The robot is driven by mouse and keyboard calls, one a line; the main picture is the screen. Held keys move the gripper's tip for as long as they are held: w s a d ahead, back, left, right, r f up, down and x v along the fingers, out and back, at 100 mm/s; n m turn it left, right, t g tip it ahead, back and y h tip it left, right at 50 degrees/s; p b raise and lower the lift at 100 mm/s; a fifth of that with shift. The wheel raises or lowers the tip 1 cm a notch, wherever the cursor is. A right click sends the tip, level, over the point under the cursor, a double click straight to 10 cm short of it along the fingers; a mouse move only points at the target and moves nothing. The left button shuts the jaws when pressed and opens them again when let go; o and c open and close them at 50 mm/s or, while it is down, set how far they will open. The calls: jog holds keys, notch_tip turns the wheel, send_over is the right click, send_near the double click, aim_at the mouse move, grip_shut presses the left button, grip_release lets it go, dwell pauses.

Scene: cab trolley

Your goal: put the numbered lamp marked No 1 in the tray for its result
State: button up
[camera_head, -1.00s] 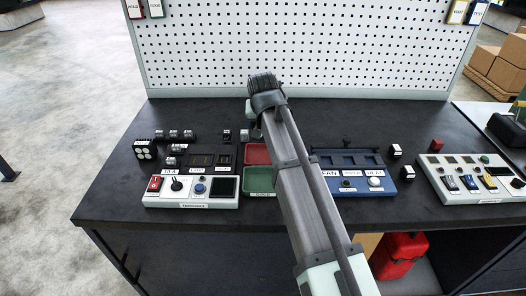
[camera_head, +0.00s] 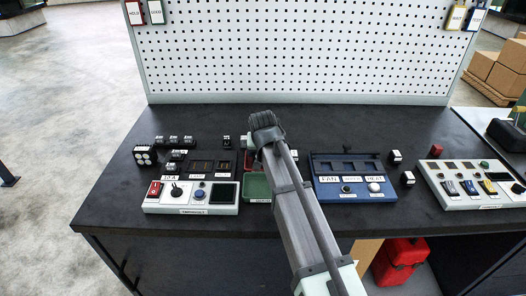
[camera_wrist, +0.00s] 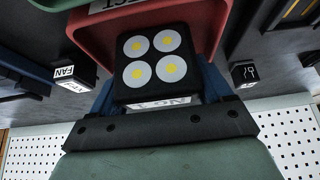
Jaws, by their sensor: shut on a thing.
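The lamp (camera_wrist: 152,58) is a black block with four white discs with yellow centres. Its white label, upside down in the wrist view, looks like No 1. My gripper (camera_wrist: 160,85) is shut on it, with a blue finger on each side. The red tray (camera_wrist: 88,32) is behind the lamp in the wrist view; I cannot tell whether the lamp is above it or inside. In the head view my arm hides the lamp, my fingers and most of the red tray. The green tray (camera_head: 257,186) lies in front of the red one.
A similar four-disc block (camera_head: 145,155) stands at the left, near several small black blocks. A switch panel (camera_head: 190,197) is left of the trays and a blue panel (camera_head: 350,178) right. Small black blocks (camera_wrist: 245,73) flank the red tray. A pegboard (camera_head: 300,50) stands behind.

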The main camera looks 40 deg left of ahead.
jog(key=shift+f, duration=0.1)
jog(key=o, duration=1.2)
jog(key=shift+c, duration=0.2)
jog(key=v, duration=1.2)
